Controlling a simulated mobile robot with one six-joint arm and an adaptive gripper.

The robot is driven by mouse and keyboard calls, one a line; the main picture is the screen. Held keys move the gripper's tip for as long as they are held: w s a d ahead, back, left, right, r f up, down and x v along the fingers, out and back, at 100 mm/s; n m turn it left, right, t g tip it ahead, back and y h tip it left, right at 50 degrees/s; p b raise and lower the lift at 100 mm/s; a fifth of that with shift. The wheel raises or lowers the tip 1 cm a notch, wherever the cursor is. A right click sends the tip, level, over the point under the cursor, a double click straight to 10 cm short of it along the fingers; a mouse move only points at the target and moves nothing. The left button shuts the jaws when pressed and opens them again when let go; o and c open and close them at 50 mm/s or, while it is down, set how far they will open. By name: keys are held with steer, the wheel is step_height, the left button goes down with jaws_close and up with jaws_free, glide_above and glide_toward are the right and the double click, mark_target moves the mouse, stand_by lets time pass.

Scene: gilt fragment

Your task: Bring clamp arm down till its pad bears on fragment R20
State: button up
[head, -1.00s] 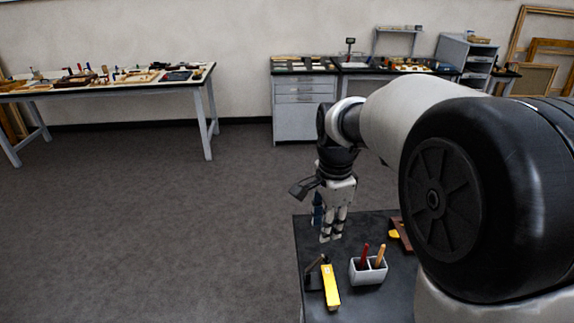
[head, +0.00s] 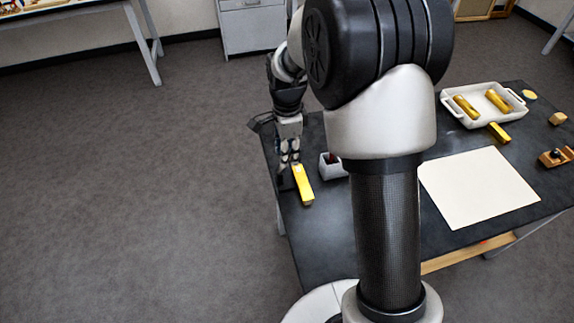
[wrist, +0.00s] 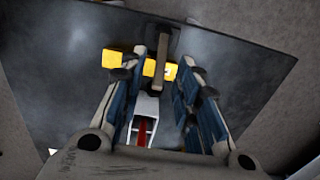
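A yellow gilt bar (head: 303,185), seemingly fragment R20, lies near the left edge of the dark table. It also shows in the wrist view (wrist: 115,60), partly behind a finger. There the narrow clamp arm (wrist: 160,75) runs from a dark clamp base (wrist: 160,36) and overlaps the bar's right part. I cannot tell whether its pad touches the bar. My gripper (wrist: 168,72) is open, its blue-padded fingers on either side of the clamp arm in the wrist view. In the head view my gripper (head: 289,155) points down just behind the bar, hiding most of the clamp.
A white holder (head: 331,167) stands right of the bar; a red handle (wrist: 142,130) in it shows between my fingers. Farther right are a cream sheet (head: 475,188), a white tray (head: 465,118) with two gilt pieces, and another gilt piece (head: 499,133). The table front is clear.

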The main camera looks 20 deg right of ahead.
steer(key=shift+f+b, duration=0.5)
steer(key=shift+f, duration=1.75)
jaws_close()
